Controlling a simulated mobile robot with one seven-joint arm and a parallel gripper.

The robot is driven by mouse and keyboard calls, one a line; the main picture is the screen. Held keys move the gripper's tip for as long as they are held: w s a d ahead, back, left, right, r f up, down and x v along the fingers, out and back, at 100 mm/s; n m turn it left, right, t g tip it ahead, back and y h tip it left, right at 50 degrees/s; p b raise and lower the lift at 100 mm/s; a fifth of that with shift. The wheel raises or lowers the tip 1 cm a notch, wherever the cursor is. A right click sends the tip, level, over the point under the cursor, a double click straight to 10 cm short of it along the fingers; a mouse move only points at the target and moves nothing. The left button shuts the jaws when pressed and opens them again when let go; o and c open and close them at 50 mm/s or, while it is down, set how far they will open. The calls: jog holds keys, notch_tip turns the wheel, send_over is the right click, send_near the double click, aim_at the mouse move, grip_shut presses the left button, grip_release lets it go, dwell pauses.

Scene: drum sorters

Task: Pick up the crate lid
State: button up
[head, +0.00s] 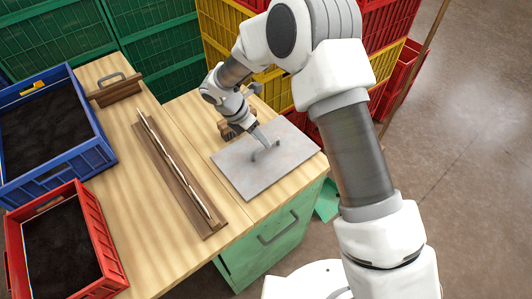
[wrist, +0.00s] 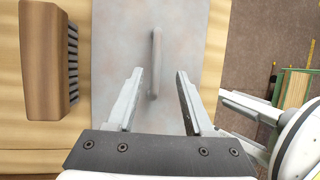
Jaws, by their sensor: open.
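The crate lid is a flat grey plate (head: 240,175) with a raised bar handle, lying on the right part of the wooden bench top in the head view. In the wrist view the lid (wrist: 120,45) lies below my gripper, and its handle (wrist: 155,62) stands a little beyond and between the fingers. My gripper (wrist: 158,72) is open and empty, its fingers on either side of the near end of the handle. In the head view my gripper (head: 266,140) is over the lid by the handle. I cannot tell how high it is above the lid.
A wooden brush (wrist: 48,60) lies left of the lid. A long wooden strip (head: 180,172) and a handled wooden block (head: 115,90) lie on the bench. Blue (head: 95,135) and red (head: 108,250) crates of dark material stand at left. Stacked crates (head: 160,55) stand behind.

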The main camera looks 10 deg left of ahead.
aim_at(266, 150)
jog(key=shift+w+x, duration=0.1)
jog(key=shift+x, duration=1.25)
jog(key=shift+w+x, duration=0.15)
jog(key=shift+x, duration=1.2)
jog(key=shift+a, duration=0.15)
grip_shut()
